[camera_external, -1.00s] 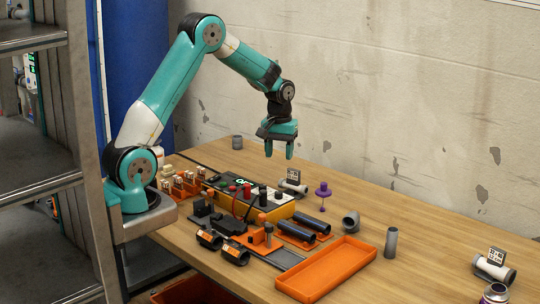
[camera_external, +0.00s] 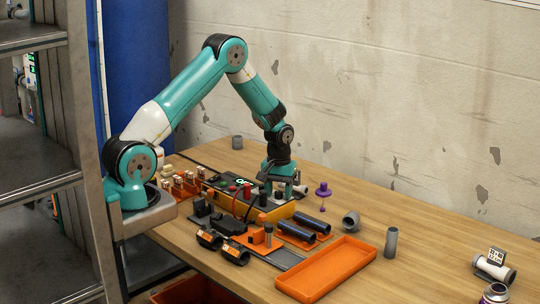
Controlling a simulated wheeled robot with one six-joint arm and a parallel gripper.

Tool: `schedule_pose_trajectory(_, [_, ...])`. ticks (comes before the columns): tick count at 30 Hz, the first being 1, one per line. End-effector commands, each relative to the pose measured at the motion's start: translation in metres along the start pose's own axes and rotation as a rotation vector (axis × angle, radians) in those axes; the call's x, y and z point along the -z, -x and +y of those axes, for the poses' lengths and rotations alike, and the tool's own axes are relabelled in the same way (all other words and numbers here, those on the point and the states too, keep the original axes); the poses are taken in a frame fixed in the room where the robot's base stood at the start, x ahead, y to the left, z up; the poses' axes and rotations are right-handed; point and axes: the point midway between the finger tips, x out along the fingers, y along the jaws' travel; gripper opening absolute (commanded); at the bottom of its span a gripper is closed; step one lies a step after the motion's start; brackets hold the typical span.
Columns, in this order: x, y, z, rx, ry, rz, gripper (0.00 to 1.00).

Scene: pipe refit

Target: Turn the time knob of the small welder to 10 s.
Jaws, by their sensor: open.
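The small welder (camera_external: 236,204) is a yellow and black box with red and black knobs or terminals on its top and a small green display (camera_external: 238,180). It stands on the wooden table in front of my arm. My gripper (camera_external: 279,194) points down at the right end of the welder, with its open fingers around or just beside a small dark knob there. I cannot tell whether the fingers touch it. The time knob's setting is too small to read.
An orange tray (camera_external: 327,270) lies at the front. Dark pipes (camera_external: 297,231) lie in an orange holder right of the welder. A purple plug (camera_external: 323,191), a grey elbow (camera_external: 351,221) and a grey pipe (camera_external: 391,243) stand to the right.

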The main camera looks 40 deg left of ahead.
Motion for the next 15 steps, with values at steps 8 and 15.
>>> schedule_pose_trajectory(8, [-0.0001,0.0003,0.0000,0.000,0.000,0.000,0.02])
schedule_pose_trajectory(15, [-0.0001,0.0005,0.0000,0.000,-0.025,-0.001,0.02])
